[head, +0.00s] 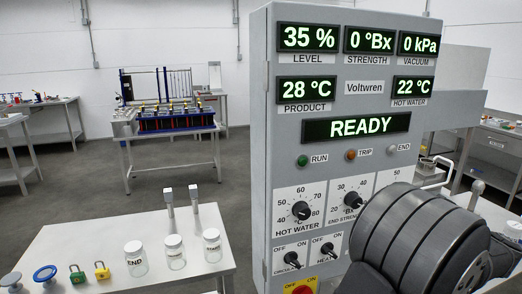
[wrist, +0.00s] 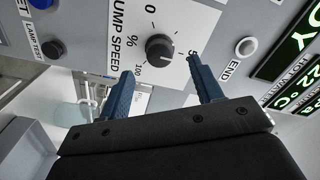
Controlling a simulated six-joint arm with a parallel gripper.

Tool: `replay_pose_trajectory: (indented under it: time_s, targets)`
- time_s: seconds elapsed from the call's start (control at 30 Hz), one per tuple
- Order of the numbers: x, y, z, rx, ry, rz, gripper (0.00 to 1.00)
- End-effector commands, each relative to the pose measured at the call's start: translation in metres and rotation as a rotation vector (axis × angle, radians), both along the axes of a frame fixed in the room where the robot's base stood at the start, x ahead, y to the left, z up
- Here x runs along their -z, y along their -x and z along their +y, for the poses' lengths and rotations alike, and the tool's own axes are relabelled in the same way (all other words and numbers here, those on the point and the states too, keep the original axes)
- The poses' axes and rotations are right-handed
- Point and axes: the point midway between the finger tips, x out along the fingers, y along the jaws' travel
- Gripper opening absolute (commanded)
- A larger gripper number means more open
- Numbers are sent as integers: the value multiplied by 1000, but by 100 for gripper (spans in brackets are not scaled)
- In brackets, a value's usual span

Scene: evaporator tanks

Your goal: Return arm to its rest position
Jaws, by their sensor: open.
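My gripper (wrist: 160,64) shows in the wrist view with its two blue fingers spread wide apart and nothing between them. It is in front of the control panel (wrist: 78,22), with the pump speed knob (wrist: 159,47) seen beyond the fingertips. I cannot tell how far the fingertips are from the panel. In the head view my dark arm covers the lower right of the grey control panel (head: 262,130), and my gripper is hidden there. The panel display reads READY.
A white table (head: 75,245) at the lower left holds several jars, two padlocks and two upright probes. A white structure (head: 450,100) stands behind the panel.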

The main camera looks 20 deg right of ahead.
Motion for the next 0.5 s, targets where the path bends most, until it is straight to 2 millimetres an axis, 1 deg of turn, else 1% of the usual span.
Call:
replay_pose_trajectory:
  time_s: [0.03,0.23,0.3,0.5]
  targets:
    - [0,-11,1,-4,0,0,60]
    - [0,-51,1,-4,0,0,60]
    - [0,-48,0,0,-61,-1,60]
    - [1,-47,0,0,-223,0,60]
